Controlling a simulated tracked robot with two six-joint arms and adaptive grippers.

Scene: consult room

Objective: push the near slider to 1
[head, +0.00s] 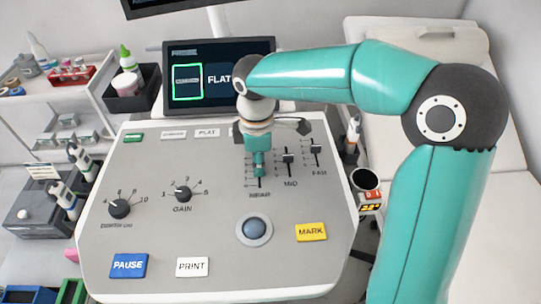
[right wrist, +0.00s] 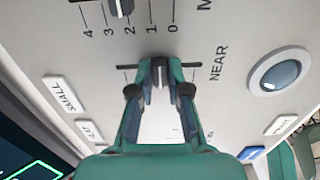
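The near slider's dark cap (right wrist: 159,70) sits in its slot between my right gripper's (right wrist: 160,80) two fingertips in the right wrist view. The fingertips close in on both sides of the cap and appear to touch it. In the head view my right gripper (head: 259,165) comes down over the near slider's track (head: 260,184), hiding the cap and most of the track. The near slider's own numbers are hidden by the fingers, so its exact value cannot be read. The "NEAR" label (right wrist: 219,63) is clear. My left gripper is not in view.
The middle slider (head: 288,157) and far slider (head: 315,148) stand just right of my gripper. The trackball (head: 254,229) and yellow MARK key (head: 311,232) lie nearer. The GAIN knob (head: 183,194) is to the left. A screen (head: 218,75) stands behind the panel.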

